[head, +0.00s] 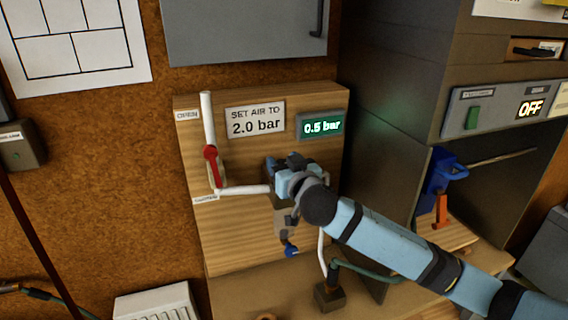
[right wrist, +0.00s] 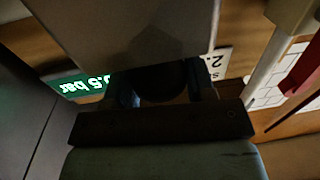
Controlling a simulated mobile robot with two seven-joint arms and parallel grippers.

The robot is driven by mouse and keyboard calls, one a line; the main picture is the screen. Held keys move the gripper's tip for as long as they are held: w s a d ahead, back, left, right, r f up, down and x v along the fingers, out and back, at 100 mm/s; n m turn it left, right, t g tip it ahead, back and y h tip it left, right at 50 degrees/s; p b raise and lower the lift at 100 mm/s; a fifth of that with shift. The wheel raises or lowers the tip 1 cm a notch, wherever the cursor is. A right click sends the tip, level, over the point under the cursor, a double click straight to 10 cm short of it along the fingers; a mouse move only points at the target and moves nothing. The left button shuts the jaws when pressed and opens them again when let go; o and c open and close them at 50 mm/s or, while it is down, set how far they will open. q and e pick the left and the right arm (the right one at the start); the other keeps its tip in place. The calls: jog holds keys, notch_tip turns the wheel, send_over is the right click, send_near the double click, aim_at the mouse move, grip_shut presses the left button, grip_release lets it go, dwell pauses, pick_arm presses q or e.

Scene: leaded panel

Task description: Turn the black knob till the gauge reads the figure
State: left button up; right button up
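The wooden panel (head: 235,235) carries a plate (head: 255,119) reading "SET AIR TO 2.0 bar". The green gauge display (head: 322,125) beside it reads 0.5 bar; it also shows upside down in the right wrist view (right wrist: 85,84). My right gripper (head: 283,168) is at the panel below the plate and hides the knob in the head view. In the right wrist view, the round black knob (right wrist: 162,82) lies between the two spread fingers (right wrist: 164,92). A small gap seems to show beside one finger; contact is hard to judge. My left gripper is not in view.
A red-handled valve (head: 211,154) on a white pipe (head: 207,115) stands left of my right gripper, with an OPEN label above. A blue-tipped fitting (head: 291,251) hangs below the gripper. A dark cabinet (head: 385,130) stands close on the right.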

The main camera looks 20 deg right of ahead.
jog(key=shift+f, duration=0.1)
jog(key=shift+a+f+m+h+b, duration=0.15)
jog(key=shift+m+h+b, duration=0.45)
jog(key=shift+h+b, duration=0.3)
jog(key=m+g+h+b, duration=0.2)
jog(key=m+h+b, duration=0.1)
jog(key=h+b, duration=0.1)
jog(key=m+g+h+b, duration=0.3)
jog(key=m+h+b, duration=0.1)
jog(key=h, duration=0.2)
jog(key=m+g+h+b, duration=0.2)
jog(key=m+h+b, duration=0.2)
jog(key=shift+g+h+b, duration=0.3)
jog(key=shift+h+b, duration=0.1)
jog(key=shift+m+g+h+b, duration=0.8)
jog(key=shift+m+g+b, duration=0.2)
jog(key=shift+g, duration=0.4)
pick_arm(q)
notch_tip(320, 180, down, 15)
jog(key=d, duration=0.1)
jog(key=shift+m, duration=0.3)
pick_arm(e)
jog(key=shift+g, duration=0.3)
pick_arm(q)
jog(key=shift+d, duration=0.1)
pick_arm(e)
jog(key=shift+r+m+g, duration=0.25)
jog(key=shift+m+g, duration=0.05)
jog(key=shift+m, duration=0.1)
jog(key=o, duration=0.9)
